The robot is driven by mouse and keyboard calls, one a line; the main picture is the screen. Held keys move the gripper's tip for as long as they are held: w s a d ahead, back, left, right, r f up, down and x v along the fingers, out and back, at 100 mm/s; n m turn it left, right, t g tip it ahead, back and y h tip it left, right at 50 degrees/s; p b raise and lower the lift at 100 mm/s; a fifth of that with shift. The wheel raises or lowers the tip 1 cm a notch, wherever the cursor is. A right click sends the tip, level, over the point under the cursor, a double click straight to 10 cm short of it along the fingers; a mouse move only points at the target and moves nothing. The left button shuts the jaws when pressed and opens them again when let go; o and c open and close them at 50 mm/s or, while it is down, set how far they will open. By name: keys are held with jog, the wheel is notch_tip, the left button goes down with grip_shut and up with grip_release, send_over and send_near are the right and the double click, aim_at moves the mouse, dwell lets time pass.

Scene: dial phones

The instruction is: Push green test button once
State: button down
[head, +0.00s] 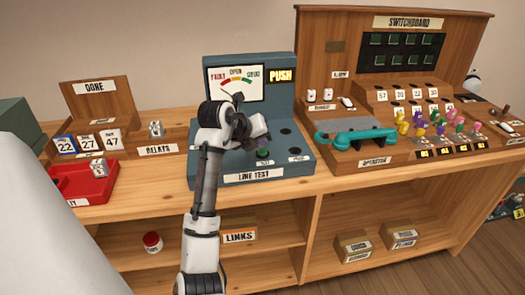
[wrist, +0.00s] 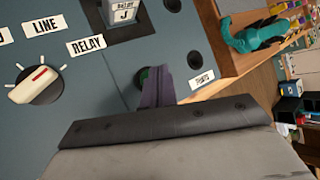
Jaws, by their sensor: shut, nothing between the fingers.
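The green test button (head: 263,153) sits low on the sloped front of the blue-grey line test box (head: 205,172). In the wrist view a sliver of the green button (wrist: 143,74) shows beside my fingers, which hide the rest. My gripper (head: 262,143) is shut and empty, with its tips right at the button. The shut purple-grey fingers (wrist: 156,88) reach to the panel in the wrist view. I cannot tell whether they touch the button or whether it is pressed. A lit yellow PUSH sign (head: 281,76) shows on the box's back panel beside a fault/open/good gauge (head: 236,85).
A white dial knob (wrist: 35,86) and a relay marked J (wrist: 122,12) are on the panel. The switchboard (head: 447,40) and a teal handset (head: 352,138) stand to the right. A red tray (head: 93,188) and a DONE rack (head: 95,88) stand to the left.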

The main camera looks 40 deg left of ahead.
aim_at(260, 153)
jog(key=shift+f, duration=0.2)
dwell(0.5)
jog(key=shift+f+b, duration=0.25)
jog(key=shift+b, duration=0.25)
jog(key=shift+f+b, duration=0.45)
jog(key=shift+f, duration=0.1)
dwell(0.3)
jog(key=shift+r, duration=0.2)
jog(key=shift+r+p, duration=0.45)
jog(key=shift+r, duration=0.35)
jog(key=shift+r+p, duration=1.35)
jog(key=shift+r, duration=1.15)
